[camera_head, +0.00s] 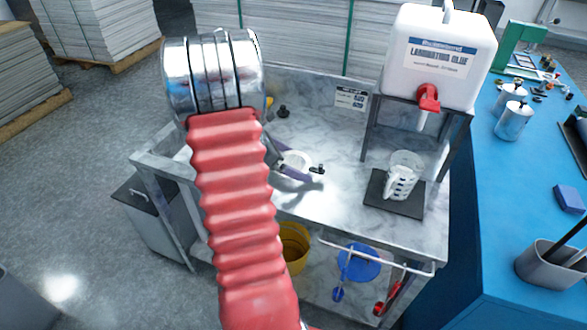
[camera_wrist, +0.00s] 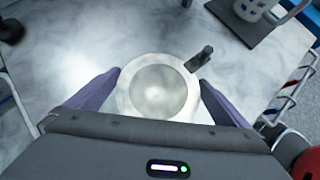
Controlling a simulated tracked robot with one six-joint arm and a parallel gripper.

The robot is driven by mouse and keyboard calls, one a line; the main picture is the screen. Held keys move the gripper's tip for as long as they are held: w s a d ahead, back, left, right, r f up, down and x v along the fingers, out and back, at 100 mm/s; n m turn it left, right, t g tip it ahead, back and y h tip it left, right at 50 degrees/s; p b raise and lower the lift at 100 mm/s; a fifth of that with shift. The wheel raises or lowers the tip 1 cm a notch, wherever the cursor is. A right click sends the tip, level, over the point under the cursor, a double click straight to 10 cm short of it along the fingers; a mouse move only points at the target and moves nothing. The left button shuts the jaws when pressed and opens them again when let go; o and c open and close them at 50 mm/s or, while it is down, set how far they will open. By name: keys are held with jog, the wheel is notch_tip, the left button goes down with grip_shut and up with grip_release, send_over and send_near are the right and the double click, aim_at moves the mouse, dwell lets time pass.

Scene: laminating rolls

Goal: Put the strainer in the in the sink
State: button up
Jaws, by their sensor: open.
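A round, pale-rimmed thing that looks like the strainer (camera_wrist: 158,88) lies on the marbled worktop, with a short dark piece (camera_wrist: 201,58) at its edge. No mesh can be made out. In the head view it shows as a small white ring (camera_head: 295,160), partly covered by my gripper. My gripper (camera_wrist: 160,80) is open. Its two purple fingers stand on either side of the ring in the wrist view; whether they touch it I cannot tell. In the head view my red sleeve hides part of the worktop. I cannot clearly make out a separate sink basin.
A glue canister (camera_head: 437,55) with a red tap stands on a rack over a measuring jug (camera_head: 402,175) on a dark pad (camera_head: 380,201). A blue round thing (camera_head: 360,262) and a yellow bucket (camera_head: 293,247) are below. A blue bench (camera_head: 520,180) is at right.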

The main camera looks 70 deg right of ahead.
aim_at(295, 162)
jog(key=shift+s+d+f, duration=0.25)
jog(key=shift+s+f, duration=0.05)
jog(key=shift+f, duration=0.1)
jog(key=c, duration=0.9)
notch_tip(295, 162, up, 10)
jog(key=shift+r, duration=0.1)
dwell(0.5)
dwell(0.4)
